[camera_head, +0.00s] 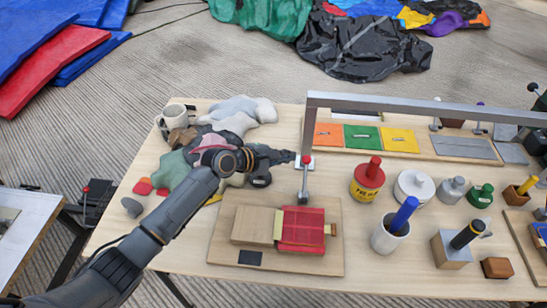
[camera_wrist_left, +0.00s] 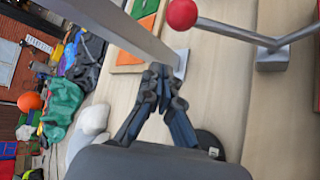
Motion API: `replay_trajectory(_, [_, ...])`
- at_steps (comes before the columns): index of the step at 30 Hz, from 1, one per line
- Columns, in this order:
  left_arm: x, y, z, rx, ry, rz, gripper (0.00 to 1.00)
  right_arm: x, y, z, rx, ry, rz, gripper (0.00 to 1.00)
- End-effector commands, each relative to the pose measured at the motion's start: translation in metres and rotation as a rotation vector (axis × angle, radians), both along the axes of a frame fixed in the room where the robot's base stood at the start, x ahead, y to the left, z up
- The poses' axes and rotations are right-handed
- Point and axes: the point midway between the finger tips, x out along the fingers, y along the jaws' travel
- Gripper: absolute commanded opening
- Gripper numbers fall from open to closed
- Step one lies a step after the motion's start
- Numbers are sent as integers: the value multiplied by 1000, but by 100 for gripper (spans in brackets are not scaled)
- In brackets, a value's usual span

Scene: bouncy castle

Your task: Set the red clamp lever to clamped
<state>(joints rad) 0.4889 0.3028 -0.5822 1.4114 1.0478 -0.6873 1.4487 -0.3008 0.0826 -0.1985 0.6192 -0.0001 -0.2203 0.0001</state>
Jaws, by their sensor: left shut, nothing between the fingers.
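The red clamp lever (camera_head: 304,180) has a red ball knob and a grey rod. It stands at the far edge of a wooden board (camera_head: 225,243) that bears a wooden block with a red cover (camera_head: 303,228). In the left wrist view the lever's red knob (camera_wrist_left: 182,14) is at the top and its rod runs right to a grey bracket (camera_wrist_left: 272,58). My left gripper (camera_head: 289,157) is shut and empty, just left of the knob in the head view. Its closed fingertips also show in the left wrist view (camera_wrist_left: 160,72), apart from the knob. My right gripper is out of view.
A grey metal frame (camera_head: 420,108) spans above the table, its post foot close to my left gripper. A pile of cloths (camera_head: 200,145) and a mug (camera_head: 174,118) lie left. A red-topped yellow canister (camera_head: 367,184) and a white cup (camera_head: 388,236) stand right.

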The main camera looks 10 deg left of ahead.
Motion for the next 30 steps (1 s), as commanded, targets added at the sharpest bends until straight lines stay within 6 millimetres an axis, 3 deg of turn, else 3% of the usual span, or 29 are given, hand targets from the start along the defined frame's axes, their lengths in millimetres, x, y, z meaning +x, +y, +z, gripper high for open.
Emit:
replay_trajectory(1, [5, -7, -4, -1, 0, -1, 0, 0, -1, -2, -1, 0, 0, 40])
replay_trajectory(3, [-5, -12, 9, 0, -2, -3, 0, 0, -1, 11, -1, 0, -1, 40])
replay_trajectory(9, [-21, -21, 18, 0, -1, -1, 0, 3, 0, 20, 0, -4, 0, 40])
replay_trajectory(30, [-27, -23, 21, -1, -42, 0, 0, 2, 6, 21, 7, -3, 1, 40])
